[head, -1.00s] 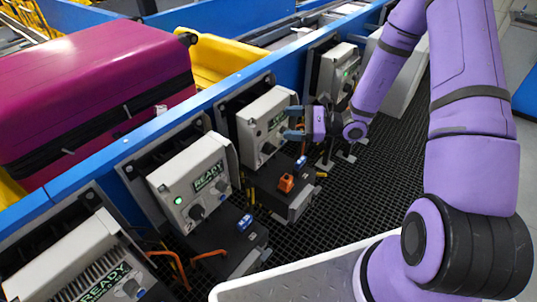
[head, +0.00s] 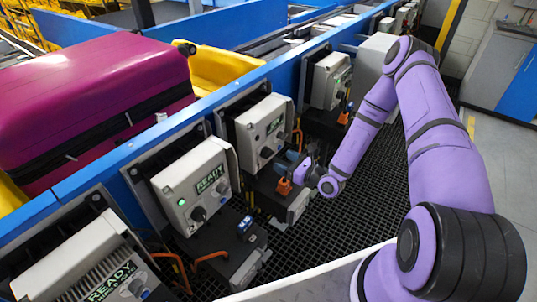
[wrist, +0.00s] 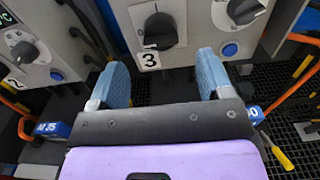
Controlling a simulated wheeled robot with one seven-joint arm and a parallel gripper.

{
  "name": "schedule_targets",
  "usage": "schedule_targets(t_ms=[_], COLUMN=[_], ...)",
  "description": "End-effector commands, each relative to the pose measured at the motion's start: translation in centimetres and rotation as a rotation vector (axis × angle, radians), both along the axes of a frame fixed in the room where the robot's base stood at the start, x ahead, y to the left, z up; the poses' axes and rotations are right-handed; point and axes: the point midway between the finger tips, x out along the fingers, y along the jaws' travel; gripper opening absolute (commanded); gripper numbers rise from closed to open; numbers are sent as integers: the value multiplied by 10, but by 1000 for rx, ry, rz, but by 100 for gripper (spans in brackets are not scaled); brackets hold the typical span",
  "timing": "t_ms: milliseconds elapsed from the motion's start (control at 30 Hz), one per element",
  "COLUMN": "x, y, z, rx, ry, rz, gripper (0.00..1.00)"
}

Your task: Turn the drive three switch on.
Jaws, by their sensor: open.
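The drive three box (head: 248,122) is light grey with a dark display, third from the left in the head view. Its black rotary switch (head: 266,152) is on the lower front. In the wrist view the switch (wrist: 160,31) is at top centre, above a "3" label (wrist: 150,60), its ridge looking slightly tilted. My gripper (head: 291,163) is just in front of the box's lower right. In the wrist view my gripper (wrist: 153,82) is open and empty, its blue fingers spread below the switch and apart from it.
Similar boxes flank it, box two (head: 180,180) on the left and another (head: 325,80) on the right. An orange part (head: 284,187) sits just below my gripper. A magenta suitcase (head: 90,80) lies behind the blue rail (head: 120,155).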

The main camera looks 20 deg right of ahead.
Motion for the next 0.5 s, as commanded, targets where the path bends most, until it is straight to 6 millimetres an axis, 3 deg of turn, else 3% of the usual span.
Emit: schedule_targets(t_ms=[200, 500], x=[32, 57], y=[24, 42], z=[0, 0], rx=[0, 1], ry=[-2, -1], rz=[2, 2], gripper=[73, 73])
